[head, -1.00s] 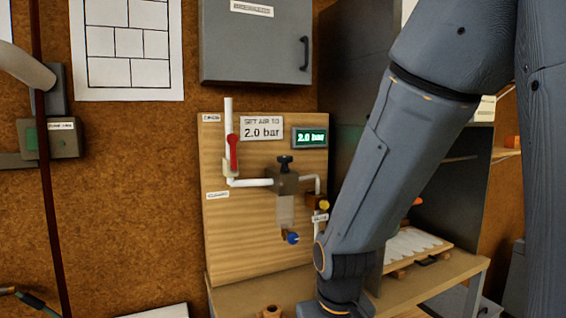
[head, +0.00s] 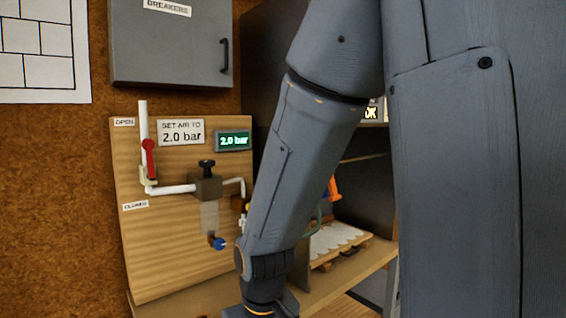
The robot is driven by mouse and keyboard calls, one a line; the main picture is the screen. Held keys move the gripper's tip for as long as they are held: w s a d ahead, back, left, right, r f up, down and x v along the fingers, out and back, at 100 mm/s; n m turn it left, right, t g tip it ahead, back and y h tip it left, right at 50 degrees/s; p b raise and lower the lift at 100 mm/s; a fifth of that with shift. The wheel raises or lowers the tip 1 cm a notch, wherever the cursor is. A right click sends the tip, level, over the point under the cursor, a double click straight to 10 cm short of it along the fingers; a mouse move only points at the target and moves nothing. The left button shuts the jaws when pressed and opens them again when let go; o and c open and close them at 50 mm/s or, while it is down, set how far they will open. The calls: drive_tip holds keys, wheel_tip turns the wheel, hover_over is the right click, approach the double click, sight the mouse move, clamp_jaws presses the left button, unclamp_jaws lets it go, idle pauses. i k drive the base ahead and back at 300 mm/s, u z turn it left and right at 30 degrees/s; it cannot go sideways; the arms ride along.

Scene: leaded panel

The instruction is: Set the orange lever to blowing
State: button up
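An orange piece (head: 333,188), which may be the orange lever, shows just right of my forearm in the head view, in front of the dark cabinet. My arm hides much of what is around it, and I cannot read its setting. My gripper is below the bottom edge of the picture, so its state does not show. On the wooden board (head: 165,262) a red lever (head: 149,158) stands upright along a white pipe, near the "OPEN" label. The green display (head: 233,141) reads 2.0 bar.
A grey breaker box (head: 170,45) hangs above the board. A dark cabinet (head: 285,60) stands behind my arm. A wooden rack with pale pieces (head: 335,238) lies on the bench to the right. A black regulator knob (head: 207,164) and a blue knob (head: 218,243) stick out from the board.

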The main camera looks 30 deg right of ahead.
sight(334, 196)
drive_tip(key=u, duration=0.05)
drive_tip(key=k, duration=0.45)
drive_tip(key=z, duration=0.8)
drive_tip(key=i, duration=0.45)
drive_tip(key=z, duration=0.05)
